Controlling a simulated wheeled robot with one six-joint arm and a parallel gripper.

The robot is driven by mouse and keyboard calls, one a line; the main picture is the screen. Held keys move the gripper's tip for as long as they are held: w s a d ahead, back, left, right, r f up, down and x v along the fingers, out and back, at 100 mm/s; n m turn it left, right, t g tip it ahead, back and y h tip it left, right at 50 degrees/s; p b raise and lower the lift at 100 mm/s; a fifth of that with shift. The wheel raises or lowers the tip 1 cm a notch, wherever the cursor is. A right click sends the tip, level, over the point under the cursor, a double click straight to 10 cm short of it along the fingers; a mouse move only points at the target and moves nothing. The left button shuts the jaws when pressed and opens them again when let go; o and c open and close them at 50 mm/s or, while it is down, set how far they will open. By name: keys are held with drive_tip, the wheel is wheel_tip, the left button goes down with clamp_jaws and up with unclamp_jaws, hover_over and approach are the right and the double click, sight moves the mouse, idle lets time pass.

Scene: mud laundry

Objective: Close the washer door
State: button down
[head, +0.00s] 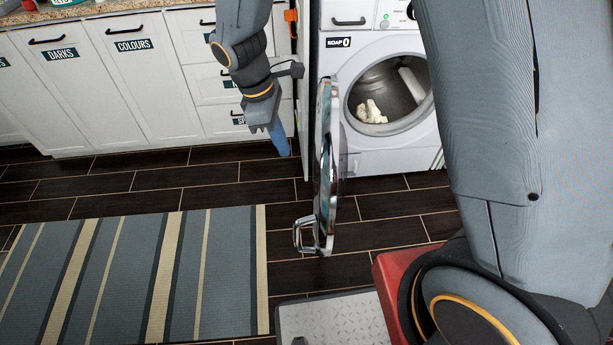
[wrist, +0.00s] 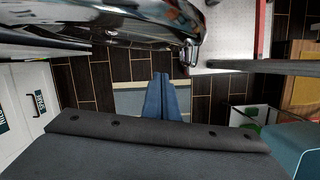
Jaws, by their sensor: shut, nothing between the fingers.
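The washer (head: 383,90) is white and stands at the upper middle of the head view. Its round drum opening (head: 392,93) is uncovered, and a pale crumpled item (head: 371,112) lies inside. The washer door (head: 326,165) is swung wide open and seen nearly edge-on, with its chrome handle (head: 303,235) at the lower left. My gripper (head: 284,150) is shut and empty, pointing down to the left of the door, apart from it in the head view. In the wrist view, the blue fingers (wrist: 166,97) are together, and the door's dark glossy face (wrist: 110,25) fills the top left.
White cabinets (head: 138,75) labelled DARKS and COLOURS line the wall to the left. A striped rug (head: 135,280) lies on the dark floor. An orange item (head: 291,20) hangs beside the washer.

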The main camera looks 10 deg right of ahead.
sight(321, 166)
drive_tip(key=s+d+f+p, duration=0.1)
drive_tip(key=d+f+p, duration=0.1)
drive_tip(key=d+f, duration=0.4)
drive_tip(key=a+x, duration=0.1)
drive_tip(key=x, duration=0.3)
drive_tip(key=shift+f, duration=0.2)
drive_tip(key=shift+d, duration=0.1)
